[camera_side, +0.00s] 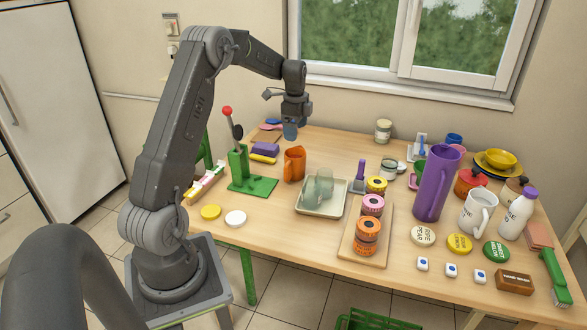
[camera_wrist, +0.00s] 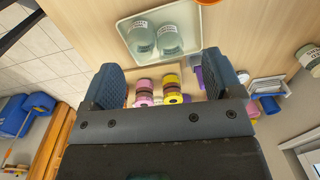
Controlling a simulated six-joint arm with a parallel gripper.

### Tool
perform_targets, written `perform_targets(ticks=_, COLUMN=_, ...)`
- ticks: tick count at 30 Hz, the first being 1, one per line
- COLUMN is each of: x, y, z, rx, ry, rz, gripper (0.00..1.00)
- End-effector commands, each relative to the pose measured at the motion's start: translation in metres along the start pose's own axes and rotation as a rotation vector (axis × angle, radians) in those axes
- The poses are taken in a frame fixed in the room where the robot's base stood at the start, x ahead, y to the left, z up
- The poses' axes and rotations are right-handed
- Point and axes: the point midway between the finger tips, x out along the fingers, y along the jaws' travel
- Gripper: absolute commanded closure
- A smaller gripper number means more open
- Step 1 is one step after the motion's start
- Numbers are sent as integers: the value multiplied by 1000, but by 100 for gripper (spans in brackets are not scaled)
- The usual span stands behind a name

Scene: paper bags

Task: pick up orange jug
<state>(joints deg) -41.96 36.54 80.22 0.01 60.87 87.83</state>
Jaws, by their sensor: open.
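The orange jug (camera_side: 294,165) stands upright on the table, left of the tray, with its handle toward the left. In the wrist view, only an orange edge (camera_wrist: 208,2) shows at the top, which seems to be this jug. My gripper (camera_side: 290,131) is raised over the far side of the table, beyond the jug and apart from it. In the wrist view, my gripper (camera_wrist: 163,82) has its two blue fingers spread wide, with nothing held between them.
The green lever press (camera_side: 250,172) stands left of the jug. A tray (camera_side: 309,211) with glasses is at its right. Purple and yellow blocks (camera_side: 264,150) lie behind left. A tall purple pitcher (camera_side: 436,185) and crowded items fill the right side. Bare table lies behind the tray.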

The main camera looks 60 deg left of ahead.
Motion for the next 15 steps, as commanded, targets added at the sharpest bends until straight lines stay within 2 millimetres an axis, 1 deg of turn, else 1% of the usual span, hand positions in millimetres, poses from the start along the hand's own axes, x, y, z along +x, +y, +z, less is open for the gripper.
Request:
perform_targets(ticks=1, x=15, y=-8, z=13, rx=19, ry=-1, rz=18, gripper=15)
perform_targets(ticks=3, x=27, y=-15, z=25, rx=48, ry=-1, rz=31, gripper=15)
perform_targets(ticks=6, x=37, y=-19, z=33, rx=72, ry=0, rz=41, gripper=15)
perform_targets(ticks=8, x=43, y=-20, z=35, rx=78, ry=0, rz=43, gripper=15)
perform_targets(ticks=11, x=58, y=-19, z=35, rx=80, ry=1, rz=47, gripper=15)
perform_targets(ticks=15, x=86, y=-18, z=35, rx=79, ry=1, rz=46, gripper=15)
